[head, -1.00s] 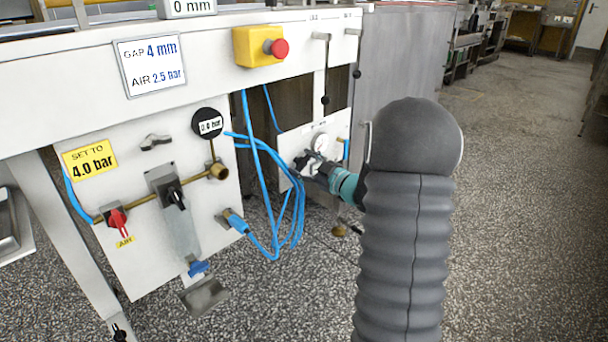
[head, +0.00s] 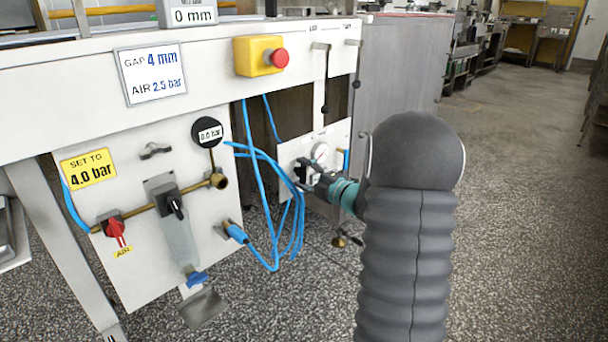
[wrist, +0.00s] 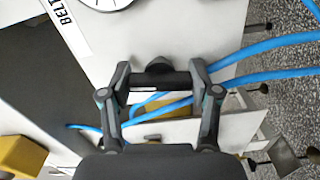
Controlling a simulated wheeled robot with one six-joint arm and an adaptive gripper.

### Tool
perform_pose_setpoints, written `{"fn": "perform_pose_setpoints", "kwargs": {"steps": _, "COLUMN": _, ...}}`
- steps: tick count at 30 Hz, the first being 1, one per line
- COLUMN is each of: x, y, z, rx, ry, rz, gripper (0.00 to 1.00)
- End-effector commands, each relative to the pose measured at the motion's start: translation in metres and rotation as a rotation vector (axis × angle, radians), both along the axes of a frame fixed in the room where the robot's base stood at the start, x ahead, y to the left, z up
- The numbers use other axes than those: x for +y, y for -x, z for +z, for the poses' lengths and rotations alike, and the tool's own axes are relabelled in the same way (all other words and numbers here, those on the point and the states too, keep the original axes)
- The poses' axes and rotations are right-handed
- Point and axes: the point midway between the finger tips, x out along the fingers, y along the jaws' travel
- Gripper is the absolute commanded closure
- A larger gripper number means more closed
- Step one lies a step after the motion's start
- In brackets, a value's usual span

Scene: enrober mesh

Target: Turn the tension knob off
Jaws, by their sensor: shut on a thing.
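My gripper (head: 303,171) is at the small white panel (head: 337,134) under the machine, below a round white gauge (head: 320,152). In the wrist view my gripper (wrist: 160,77) has its two fingers on either side of a dark knob (wrist: 159,67) on the white panel and is shut on it. I take this as the tension knob, as a label starting "BELT" (wrist: 64,14) and the gauge (wrist: 106,2) are close by. In the head view the fingers hide the knob, and I cannot read its setting.
Blue hoses (head: 272,225) hang just left of my gripper. The left panel (head: 130,270) carries a red air valve (head: 116,230), a black switch (head: 174,207) and a dial reading 0.0 bar (head: 207,132). A red stop button (head: 280,58) is above. Open floor lies right.

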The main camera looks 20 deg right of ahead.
Motion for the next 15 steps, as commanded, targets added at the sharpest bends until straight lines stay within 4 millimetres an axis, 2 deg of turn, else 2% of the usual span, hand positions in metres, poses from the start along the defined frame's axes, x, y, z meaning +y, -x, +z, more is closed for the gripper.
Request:
{"fn": "perform_pose_setpoints", "kwargs": {"steps": 6, "x": 0.0003, "y": -0.0002, "z": 0.0004, "rx": -0.037, "ry": 0.097, "rz": 0.001, "gripper": 0.73}}
{"fn": "perform_pose_setpoints", "kwargs": {"steps": 15, "x": 0.0005, "y": -0.0003, "z": 0.0004, "rx": -0.055, "ry": 0.149, "rz": 0.001, "gripper": 0.73}}
